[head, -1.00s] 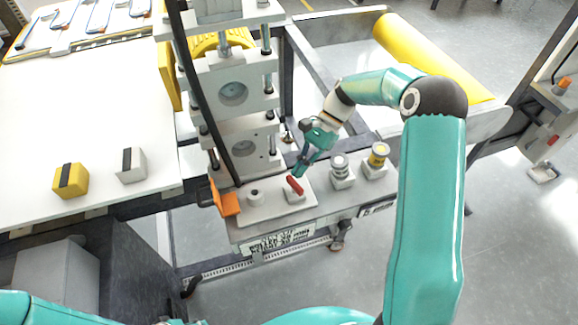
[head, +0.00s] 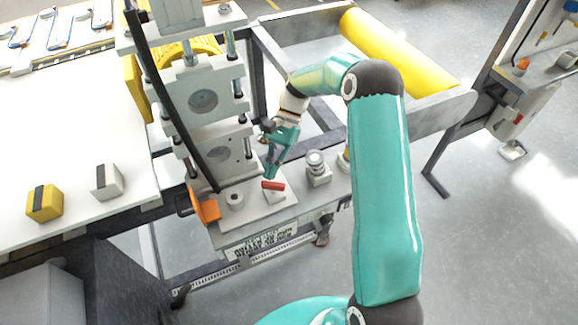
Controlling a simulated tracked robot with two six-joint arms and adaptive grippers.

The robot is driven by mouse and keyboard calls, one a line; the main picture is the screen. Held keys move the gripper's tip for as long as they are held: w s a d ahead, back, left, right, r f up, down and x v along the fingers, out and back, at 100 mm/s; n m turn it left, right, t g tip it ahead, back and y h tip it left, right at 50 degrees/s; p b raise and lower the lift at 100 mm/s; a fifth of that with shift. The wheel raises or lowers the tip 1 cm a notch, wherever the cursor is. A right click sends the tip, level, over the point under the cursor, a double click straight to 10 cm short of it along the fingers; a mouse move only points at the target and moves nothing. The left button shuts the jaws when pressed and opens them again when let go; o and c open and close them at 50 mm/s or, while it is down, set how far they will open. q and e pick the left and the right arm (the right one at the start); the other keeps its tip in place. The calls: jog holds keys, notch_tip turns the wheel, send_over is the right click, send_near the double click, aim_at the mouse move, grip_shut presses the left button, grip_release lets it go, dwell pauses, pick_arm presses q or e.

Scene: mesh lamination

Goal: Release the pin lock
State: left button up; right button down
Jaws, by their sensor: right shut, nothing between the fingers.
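A small red handle (head: 273,186), which looks like the pin lock's lever, lies nearly crosswise on a light block on the white plate (head: 246,214) at the foot of the press. My right gripper (head: 270,174) is shut and empty, pointing down just behind the red handle. I cannot tell whether its fingertips touch it. My left gripper is not in view.
The grey press column (head: 203,100) with a dark bar stands left of my right gripper. A round knob (head: 235,200), an orange part (head: 206,209) and a silver button (head: 316,163) are close by. Yellow (head: 44,203) and grey (head: 106,181) blocks sit on the white table.

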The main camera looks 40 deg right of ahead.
jog(key=shift+a, duration=0.1)
dwell(0.6)
jog(key=shift+w+d, duration=0.3)
jog(key=shift+w, duration=0.05)
jog(key=w+d+p, duration=0.1)
jog(key=w+d, duration=0.1)
jog(key=d, duration=0.1)
jog(key=shift+w, duration=0.2)
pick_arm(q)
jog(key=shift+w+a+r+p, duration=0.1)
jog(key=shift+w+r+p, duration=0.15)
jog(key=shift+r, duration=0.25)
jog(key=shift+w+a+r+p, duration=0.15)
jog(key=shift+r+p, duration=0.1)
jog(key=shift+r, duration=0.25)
pick_arm(e)
jog(key=w+d+r, duration=0.4)
jog(key=d+r, duration=0.1)
jog(key=r, duration=0.2)
